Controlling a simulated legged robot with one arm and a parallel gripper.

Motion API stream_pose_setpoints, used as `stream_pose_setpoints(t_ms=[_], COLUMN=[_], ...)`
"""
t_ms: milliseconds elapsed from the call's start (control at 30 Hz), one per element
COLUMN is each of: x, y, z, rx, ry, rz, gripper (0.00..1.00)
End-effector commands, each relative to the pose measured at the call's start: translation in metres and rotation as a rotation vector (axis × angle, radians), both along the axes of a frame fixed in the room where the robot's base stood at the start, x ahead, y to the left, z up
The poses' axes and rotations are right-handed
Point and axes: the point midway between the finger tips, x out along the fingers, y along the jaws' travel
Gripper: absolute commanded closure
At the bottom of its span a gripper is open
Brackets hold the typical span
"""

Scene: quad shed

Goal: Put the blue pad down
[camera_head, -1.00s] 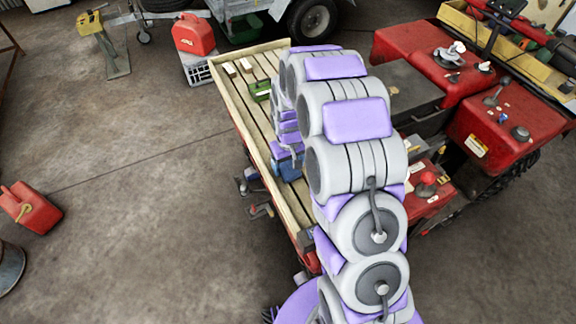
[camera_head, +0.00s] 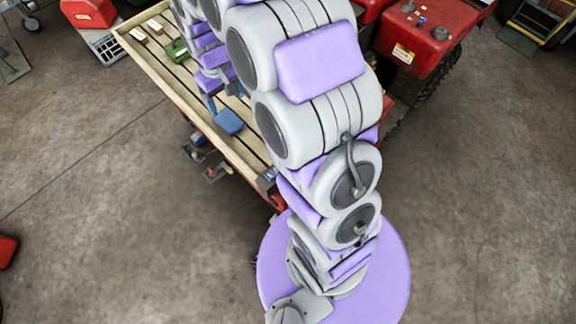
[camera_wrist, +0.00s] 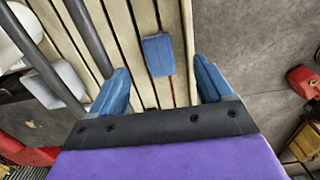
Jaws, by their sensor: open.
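The blue pad (camera_head: 229,122) lies flat on the wooden slatted bed (camera_head: 170,75) of a red vehicle, near the bed's outer edge. In the wrist view the pad (camera_wrist: 158,55) rests on pale slats, with bare wood on both sides of it. My gripper (camera_head: 222,87) is above the bed, a little beyond the pad in the head view. In the wrist view its two blue fingers (camera_wrist: 160,85) are spread wide with nothing between them, and the pad shows past them, apart from both. My arm hides part of the bed.
A green item (camera_head: 177,48) and small wooden blocks (camera_head: 146,29) lie at the bed's far end. The red vehicle body (camera_head: 432,40) is to the right. The concrete floor at left is mostly clear.

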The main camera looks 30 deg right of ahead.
Motion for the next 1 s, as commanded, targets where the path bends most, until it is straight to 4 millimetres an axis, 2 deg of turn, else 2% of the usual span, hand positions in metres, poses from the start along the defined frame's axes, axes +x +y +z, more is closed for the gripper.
stream_pose_setpoints(t_ms=[33,200,500,800,900,1000], x=[-0.016,-0.071,-0.176,-0.277,-0.299,-0.311], y=[0.001,0.002,0.003,0.002,0.002,0.002], z=[0.014,0.049,0.089,0.103,0.103,0.102], rx=[0.000,0.000,-0.009,-0.016,-0.017,-0.018], ry=[0.001,0.025,0.072,0.116,0.125,0.133], rz=[-0.006,-0.034,-0.089,-0.149,-0.162,-0.172], gripper=[0.20,0.20,0.20,0.20,0.20,0.20])
